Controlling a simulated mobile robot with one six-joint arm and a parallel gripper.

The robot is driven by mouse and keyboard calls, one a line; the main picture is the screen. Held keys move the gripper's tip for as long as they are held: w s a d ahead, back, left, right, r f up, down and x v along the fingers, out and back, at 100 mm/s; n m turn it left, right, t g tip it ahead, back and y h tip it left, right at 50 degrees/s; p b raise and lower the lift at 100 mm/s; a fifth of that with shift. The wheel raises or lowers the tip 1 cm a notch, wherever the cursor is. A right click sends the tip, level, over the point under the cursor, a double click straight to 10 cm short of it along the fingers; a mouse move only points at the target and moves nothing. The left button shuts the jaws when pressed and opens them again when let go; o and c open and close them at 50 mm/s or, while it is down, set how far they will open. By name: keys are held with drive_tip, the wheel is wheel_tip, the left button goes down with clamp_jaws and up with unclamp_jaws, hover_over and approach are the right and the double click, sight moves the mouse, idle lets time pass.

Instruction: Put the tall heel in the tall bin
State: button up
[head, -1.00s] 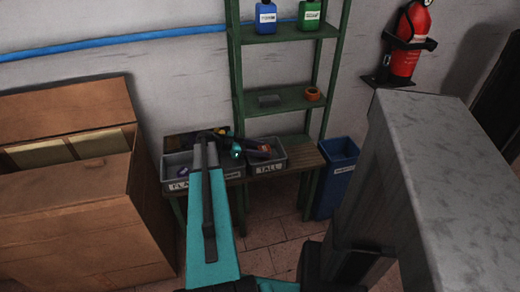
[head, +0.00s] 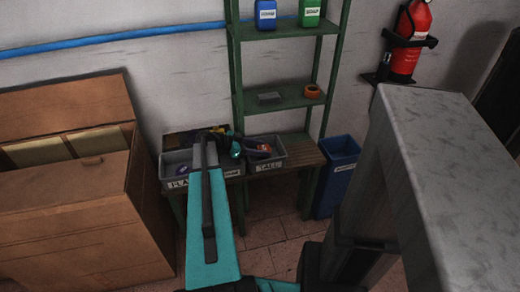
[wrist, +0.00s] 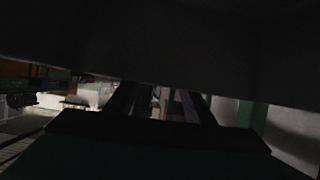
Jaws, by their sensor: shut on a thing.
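The tall bin (head: 267,166) is a grey bin labelled TALL on the bench, right of centre in the head view. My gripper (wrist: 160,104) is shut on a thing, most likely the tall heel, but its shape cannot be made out. In the head view my wrist reaches to the left side of the tall bin, and the fingertips are hard to make out there. Dark and purple items (head: 260,149) show at the tall bin's opening; I cannot tell whether they are held or lie inside. The wrist view is very dark, with a big dark surface across its upper part.
Another grey bin (head: 175,183) with a partly hidden label stands left of the tall bin. A blue bin (head: 336,178) stands on the floor at right. A green shelf (head: 285,101) rises behind the bench. A large brown box (head: 80,215) fills the left.

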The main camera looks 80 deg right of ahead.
drive_tip(key=o, duration=1.1)
drive_tip(key=shift+r, duration=0.1)
drive_tip(key=shift+r+p, duration=0.5)
drive_tip(key=shift+p, duration=0.35)
drive_tip(key=v, duration=1.2)
